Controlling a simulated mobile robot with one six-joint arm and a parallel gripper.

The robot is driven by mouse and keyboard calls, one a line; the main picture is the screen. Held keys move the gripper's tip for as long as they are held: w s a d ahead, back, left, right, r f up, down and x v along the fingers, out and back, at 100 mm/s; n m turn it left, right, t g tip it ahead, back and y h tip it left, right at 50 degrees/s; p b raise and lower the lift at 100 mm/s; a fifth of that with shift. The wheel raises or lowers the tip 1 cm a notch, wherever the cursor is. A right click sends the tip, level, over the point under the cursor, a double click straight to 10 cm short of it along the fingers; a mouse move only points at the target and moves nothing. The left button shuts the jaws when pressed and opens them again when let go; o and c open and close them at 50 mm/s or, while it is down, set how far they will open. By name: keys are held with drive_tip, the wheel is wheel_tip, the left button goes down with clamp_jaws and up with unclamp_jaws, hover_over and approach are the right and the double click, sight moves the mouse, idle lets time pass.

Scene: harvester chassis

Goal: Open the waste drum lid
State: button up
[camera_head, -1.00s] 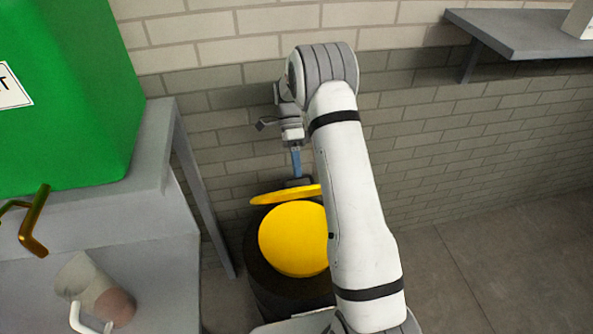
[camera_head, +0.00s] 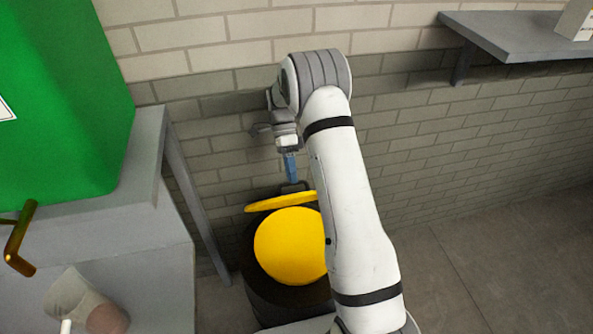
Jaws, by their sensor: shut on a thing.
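The waste drum (camera_head: 262,298) is a dark round drum below my arm, near the brick wall. A large yellow disc (camera_head: 287,246) shows at its top, its right side hidden behind my arm. A thin yellow lid edge (camera_head: 268,204) shows just behind the disc, tilted and seen almost edge-on. My gripper (camera_head: 292,181), with blue fingers, points down at the back of the drum. It is shut on a small dark part at the lid's far edge, which looks like the lid handle. The exact contact is too small to tell.
A grey bench (camera_head: 150,240) stands left of the drum, with a large green box (camera_head: 65,100), a brass-coloured bent handle (camera_head: 20,240) and a pale cup-like object (camera_head: 75,297). A grey shelf (camera_head: 520,38) juts from the wall at upper right. The floor at right is clear.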

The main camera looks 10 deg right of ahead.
drive_tip(key=shift+w, duration=0.1)
idle(0.3)
wheel_tip(320, 180, up, 10)
drive_tip(key=b, duration=0.1)
idle(0.4)
drive_tip(key=shift+r, duration=0.15)
